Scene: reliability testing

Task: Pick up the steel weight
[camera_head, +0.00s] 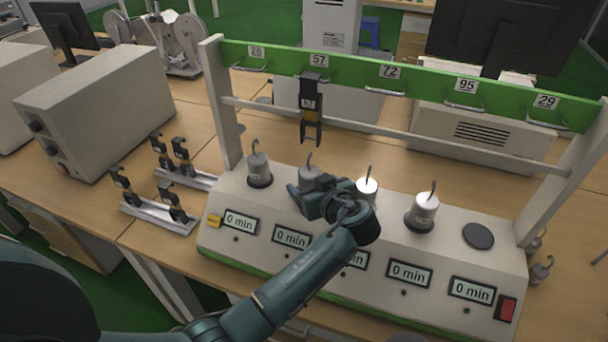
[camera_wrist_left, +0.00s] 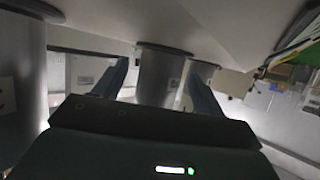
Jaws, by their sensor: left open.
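A grey steel weight (camera_head: 309,176) with a hook on top stands in the second position of the white test stand (camera_head: 228,268). My left gripper (camera_head: 306,191) is open at this weight, its hand partly hiding the lower part. In the left wrist view my two fingers (camera_wrist_left: 160,85) lie on either side of the weight (camera_wrist_left: 157,78), and I cannot tell whether they touch it. Other hooked weights stand in the first (camera_head: 259,168), third (camera_head: 367,190) and fourth (camera_head: 425,212) positions. My right gripper is not in view.
A black clamp (camera_head: 311,100) hangs from the green rail (camera_head: 430,89) above the second position. The fifth round pad (camera_head: 478,236) is empty. Racks with several clamps (camera_head: 158,214) stand left of the stand. More weights (camera_head: 541,272) sit at its right.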

